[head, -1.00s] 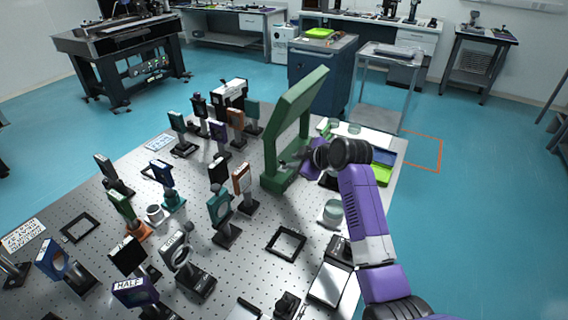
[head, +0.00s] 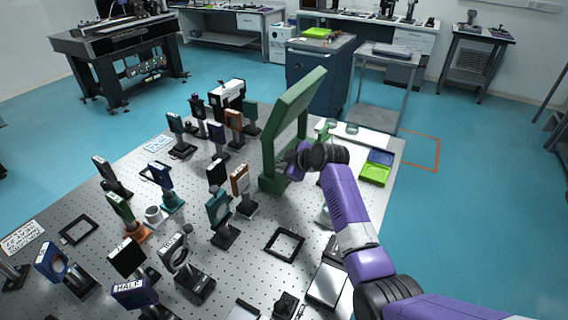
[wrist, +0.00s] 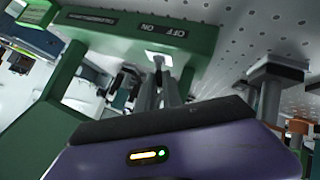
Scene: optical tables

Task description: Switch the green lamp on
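The green lamp (head: 290,105) is a tall green frame with a slanted upper panel, standing on the far right part of the perforated table. Its green base (wrist: 120,35) fills the upper left of the wrist view. The base carries a small white switch (wrist: 160,57) beside the printed words ON and OFF. My gripper (wrist: 162,72) points at this switch, with its narrow grey fingers close together and their tips at or just short of it; contact cannot be told. In the head view my gripper (head: 287,161) is at the lamp's base, its fingers mostly hidden. No glow is visible on the lamp.
Several post-mounted optics, such as an orange-framed one (head: 240,178) and a teal one (head: 219,207), stand left of the lamp. A black square frame (head: 285,244) lies in front. A lime tray (head: 375,174) is at the table's right edge.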

